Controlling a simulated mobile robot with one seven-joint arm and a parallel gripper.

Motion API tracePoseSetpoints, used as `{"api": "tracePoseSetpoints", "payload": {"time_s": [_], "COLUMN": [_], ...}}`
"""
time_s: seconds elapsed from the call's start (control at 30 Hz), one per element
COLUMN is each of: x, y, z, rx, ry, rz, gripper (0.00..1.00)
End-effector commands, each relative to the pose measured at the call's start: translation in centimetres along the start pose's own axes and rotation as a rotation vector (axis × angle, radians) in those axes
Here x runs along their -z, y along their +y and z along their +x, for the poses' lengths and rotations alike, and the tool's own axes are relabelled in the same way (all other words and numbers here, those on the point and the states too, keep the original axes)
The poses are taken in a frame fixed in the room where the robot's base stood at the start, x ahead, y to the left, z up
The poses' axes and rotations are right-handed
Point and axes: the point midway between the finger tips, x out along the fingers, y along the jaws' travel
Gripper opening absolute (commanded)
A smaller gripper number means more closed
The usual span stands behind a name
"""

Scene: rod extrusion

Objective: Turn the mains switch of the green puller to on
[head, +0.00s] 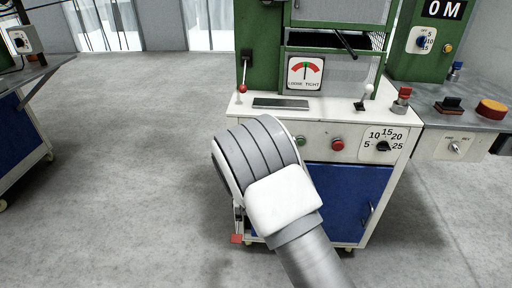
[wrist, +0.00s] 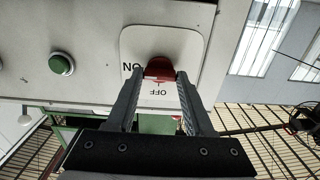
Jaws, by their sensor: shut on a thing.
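The green puller (head: 260,45) stands on a white cabinet with a blue door in the head view. In the wrist view, a red switch knob (wrist: 159,67) sits on a light plate (wrist: 190,47) marked ON and OFF. The lettering appears upside down, with ON left of the knob and OFF below it. My gripper (wrist: 160,77) is shut on the red knob, one finger on each side. The fingers partly cover the knob, so its exact setting is hard to tell. In the head view my arm hides the switch.
A green button (wrist: 61,63) is on the same panel, left of the switch. The cabinet front has a red button (head: 337,144) and a numbered dial (head: 383,146). A grey bench (head: 460,121) adjoins on the right. The floor at left is clear, up to another blue cabinet (head: 25,125).

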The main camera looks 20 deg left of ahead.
Motion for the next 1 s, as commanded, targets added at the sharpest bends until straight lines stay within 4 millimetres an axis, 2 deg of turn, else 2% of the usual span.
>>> {"api": "tracePoseSetpoints", "payload": {"time_s": [0.03,0.07,0.2,0.23,0.53,0.67,0.77,1.0], "x": [0.1,0.1,0.1,0.1,0.0,0.1,0.2,0.2], "y": [-0.1,-0.1,-0.1,-0.1,0.0,-0.1,-0.1,-0.1], "z": [0.0,0.0,0.0,0.0,-0.1,-1.0,-2.5,-8.1], "rx": [0.001,0.001,0.000,0.000,0.000,0.001,0.001,0.002], "ry": [0.001,0.001,0.001,0.001,0.000,-0.002,-0.003,-0.004], "rz": [0.003,0.003,0.002,0.002,0.000,0.000,0.001,0.000], "gripper": [0.00,0.54,0.79,0.82,0.82,0.82,0.82,0.82]}}
